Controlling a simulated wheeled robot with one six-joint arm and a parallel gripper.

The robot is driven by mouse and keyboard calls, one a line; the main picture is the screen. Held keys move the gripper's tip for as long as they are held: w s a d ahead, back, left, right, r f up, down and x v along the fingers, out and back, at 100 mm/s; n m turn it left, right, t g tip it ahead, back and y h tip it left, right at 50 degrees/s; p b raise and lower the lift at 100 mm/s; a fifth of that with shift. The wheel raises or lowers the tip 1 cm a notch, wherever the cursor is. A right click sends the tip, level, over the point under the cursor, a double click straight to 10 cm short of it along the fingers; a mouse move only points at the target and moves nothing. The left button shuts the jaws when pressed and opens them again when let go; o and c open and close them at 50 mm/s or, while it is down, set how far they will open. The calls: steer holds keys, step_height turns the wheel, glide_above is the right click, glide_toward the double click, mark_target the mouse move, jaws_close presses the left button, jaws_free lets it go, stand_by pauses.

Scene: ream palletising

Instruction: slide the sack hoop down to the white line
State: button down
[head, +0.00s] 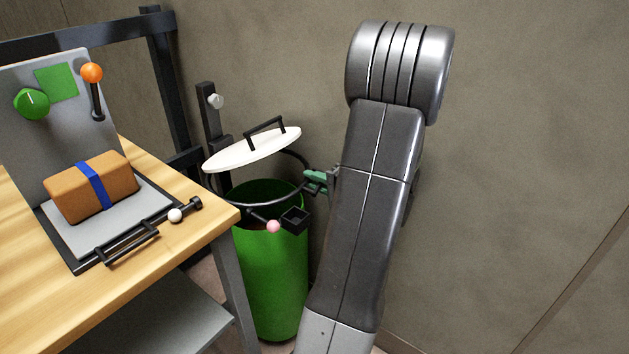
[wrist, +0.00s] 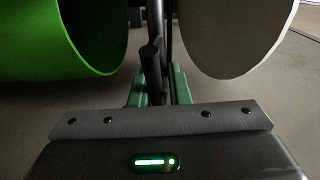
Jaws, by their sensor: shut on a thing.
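The sack hoop (head: 262,203) is a thin dark ring just above the mouth of a green bin (head: 272,275), below a tilted white lid (head: 250,150). My gripper (head: 316,181), with green fingers, is at the hoop's right side. In the wrist view the green fingers (wrist: 157,88) are shut around a dark bar (wrist: 153,72), which looks like part of the hoop. The bin (wrist: 105,72) is at left there and the lid (wrist: 235,35) at right. I cannot make out the white line in either view.
A dark post (head: 207,130) with a white knob (head: 215,101) stands behind the bin. A pink-ended lever (head: 273,226) and a small black box (head: 295,219) are at the bin's front rim. A wooden table (head: 150,280) with a brown package (head: 75,195) is close on the left.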

step_height(320, 180, down, 7)
steer(key=b, duration=0.6)
steer(key=shift+f, duration=0.15)
steer(key=c, duration=1.5)
jaws_free()
steer(key=shift+r, duration=0.2)
